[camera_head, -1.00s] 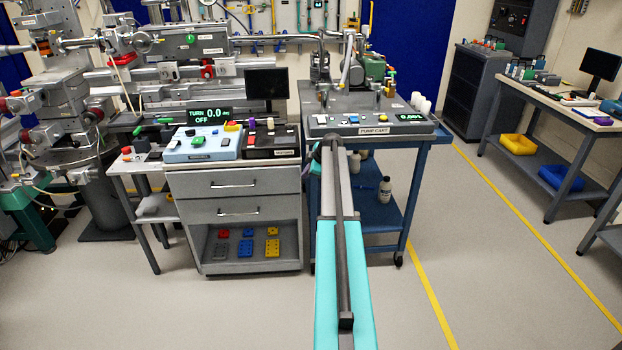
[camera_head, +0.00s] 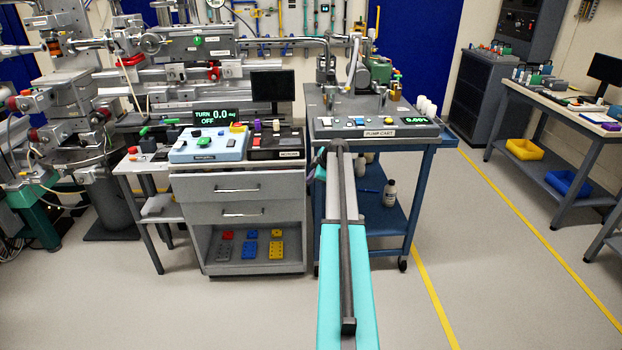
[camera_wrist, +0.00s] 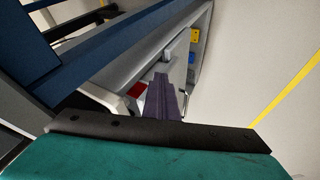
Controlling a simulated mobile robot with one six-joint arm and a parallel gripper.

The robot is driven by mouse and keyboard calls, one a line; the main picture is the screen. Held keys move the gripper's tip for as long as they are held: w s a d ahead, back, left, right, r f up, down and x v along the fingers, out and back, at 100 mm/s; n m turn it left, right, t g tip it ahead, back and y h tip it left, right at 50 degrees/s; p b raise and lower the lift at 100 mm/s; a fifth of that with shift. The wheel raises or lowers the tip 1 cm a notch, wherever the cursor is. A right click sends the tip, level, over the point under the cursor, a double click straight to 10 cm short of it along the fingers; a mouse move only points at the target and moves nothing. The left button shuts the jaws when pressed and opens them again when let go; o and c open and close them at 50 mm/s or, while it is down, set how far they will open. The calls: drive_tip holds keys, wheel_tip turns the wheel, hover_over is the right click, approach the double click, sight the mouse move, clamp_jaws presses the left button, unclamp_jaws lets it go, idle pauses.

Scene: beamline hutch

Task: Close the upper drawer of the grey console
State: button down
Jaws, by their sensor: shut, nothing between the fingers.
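The grey console (camera_head: 291,240) stands left of centre in the head view. Its upper drawer (camera_head: 200,190) has a bar handle and sits above a second drawer (camera_head: 200,215). The upper front looks taller than the lower one, but how far it stands out is hard to tell. My arm reaches forward to the right of the console, and its far end is hidden in the head view. In the wrist view my gripper (camera_wrist: 161,78) is shut and empty, in front of the grey console (camera_wrist: 120,63). Contact with the drawer cannot be told.
The blue pump cart (camera_head: 405,190) stands close to the console's right side, behind my arm. Coloured blocks (camera_head: 250,250) lie on the console's open bottom shelf. A small side table (camera_head: 130,168) adjoins the console on the left. The floor in front is clear.

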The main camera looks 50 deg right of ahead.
drive_tip(key=v, duration=1)
drive_tip(key=shift+s+a+b, duration=0.25)
drive_tip(key=shift+s+b, duration=0.05)
drive_tip(key=shift+s, duration=0.1)
drive_tip(key=w+a+f+m+g+y, duration=0.2)
drive_tip(key=a+f+g, duration=0.1)
drive_tip(key=a+f, duration=1.7)
drive_tip(key=s+a+f+m+g+y, duration=0.1)
drive_tip(key=s+a+f, duration=0.2)
drive_tip(key=a+f, duration=0.5)
drive_tip(key=s+a+f+m+g, duration=0.15)
drive_tip(key=a+f, duration=0.25)
drive_tip(key=a, duration=0.8)
drive_tip(key=s+a+f+m+g, duration=0.1)
drive_tip(key=s+a+f+g, duration=0.1)
drive_tip(key=s+a+f, duration=0.45)
drive_tip(key=s+a+f+m+g, duration=0.15)
drive_tip(key=s+a+f, duration=0.25)
drive_tip(key=s+a, duration=0.55)
drive_tip(key=s+a+f+g+h, duration=0.1)
drive_tip(key=s+a, duration=0.3)
drive_tip(key=s, duration=0.4)
drive_tip(key=s+a+f+m+g+h, duration=0.1)
drive_tip(key=s+a+f+g, duration=0.1)
drive_tip(key=s, duration=0.7)
drive_tip(key=shift+s+a+f+g, duration=0.2)
drive_tip(key=shift+a+f+g, duration=0.3)
drive_tip(key=shift+a, duration=0.7)
